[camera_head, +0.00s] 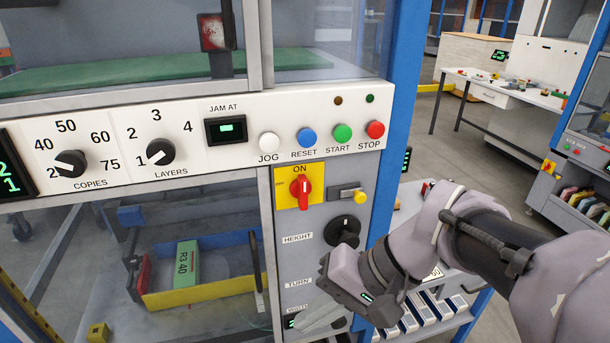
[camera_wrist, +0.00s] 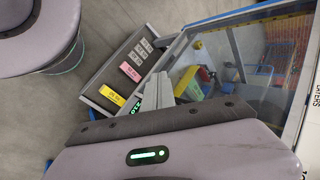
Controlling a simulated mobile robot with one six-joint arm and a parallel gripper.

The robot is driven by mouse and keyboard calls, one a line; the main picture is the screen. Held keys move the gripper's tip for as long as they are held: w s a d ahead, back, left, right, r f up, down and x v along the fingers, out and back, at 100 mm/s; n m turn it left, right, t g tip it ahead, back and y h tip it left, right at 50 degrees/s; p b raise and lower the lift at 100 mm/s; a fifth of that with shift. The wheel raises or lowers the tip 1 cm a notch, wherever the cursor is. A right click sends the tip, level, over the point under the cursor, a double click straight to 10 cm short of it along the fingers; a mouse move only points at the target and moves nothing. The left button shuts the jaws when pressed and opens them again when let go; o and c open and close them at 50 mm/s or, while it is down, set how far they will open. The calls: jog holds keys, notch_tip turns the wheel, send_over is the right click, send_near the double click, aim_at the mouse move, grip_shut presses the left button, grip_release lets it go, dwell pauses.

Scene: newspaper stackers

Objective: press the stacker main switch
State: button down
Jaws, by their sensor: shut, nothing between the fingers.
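The main switch (camera_head: 300,188) is a red rotary handle on a yellow plate, at the upper part of the grey side panel in the head view. Its handle stands nearly upright under the word ON. My gripper (camera_head: 312,320) is shut and empty, low in front of the panel, below the switch and apart from it. Its fingers point down and left, near the lower labels and display. In the wrist view the closed fingers (camera_wrist: 186,86) show, but I cannot make out the switch there.
Above the switch is a white strip with JOG, RESET, START and a red STOP button (camera_head: 375,129). Right of the switch is a small yellow knob (camera_head: 360,195); below that is a black HEIGHT knob (camera_head: 342,231). A blue post (camera_head: 398,100) borders the panel.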

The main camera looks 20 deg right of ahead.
jog(key=w+d+r+m+t+y, duration=0.1)
jog(key=w+d+r+t, duration=0.3)
jog(key=d, duration=0.6)
jog(key=w+d+r+m+t+y+p, duration=0.1)
jog(key=w+d+r+t+y, duration=0.3)
jog(key=d, duration=0.5)
jog(key=w+r+m+t, duration=0.1)
jog(key=w+t, duration=0.1)
jog(key=w, duration=0.1)
jog(key=shift+w+d+r+m+y+p, duration=0.2)
jog(key=shift+d+m+y+p, duration=0.1)
jog(key=shift+d, duration=0.1)
jog(key=shift+a, duration=0.1)
jog(key=b, duration=0.1)
send_near(302, 192)
jog(key=shift+w+a+r, duration=0.2)
jog(key=shift+w+a, duration=0.25)
jog(key=shift+w, duration=0.45)
jog(key=shift+w+a+r, duration=0.2)
jog(key=shift+w+a, duration=0.25)
jog(key=shift+w, duration=0.5)
jog(key=shift+w+a+r, duration=0.2)
jog(key=shift+w+a, duration=0.25)
jog(key=shift+w, duration=0.45)
jog(key=shift+d+r, duration=0.1)
